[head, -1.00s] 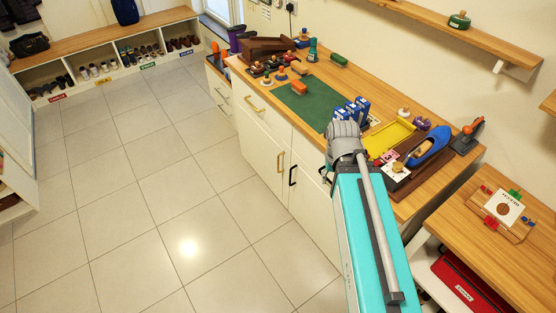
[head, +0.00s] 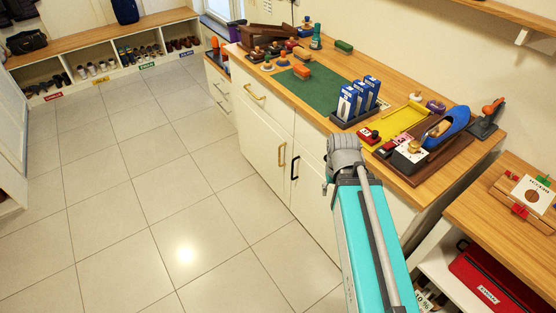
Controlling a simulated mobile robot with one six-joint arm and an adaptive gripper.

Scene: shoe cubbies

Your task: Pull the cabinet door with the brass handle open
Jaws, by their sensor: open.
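The cabinet door (head: 265,142) is white and stands shut under the wooden counter. Its brass handle (head: 281,155) is a vertical bar near the door's right edge. A similar black handle (head: 294,165) sits just right of it on the neighbouring white door (head: 310,184). A drawer above the brass-handled door has its own brass handle (head: 254,92). My teal arm reaches up from the bottom right, and its grey joint is right of both door handles in the picture.
The counter (head: 318,112) carries a green mat (head: 302,90), blue-and-white boxes (head: 358,97), a yellow tray (head: 400,122) and a blue-topped tool (head: 447,125). A wooden table (head: 480,212) stands at right, with a red case (head: 490,278) below. The tiled floor (head: 150,200) at left is clear.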

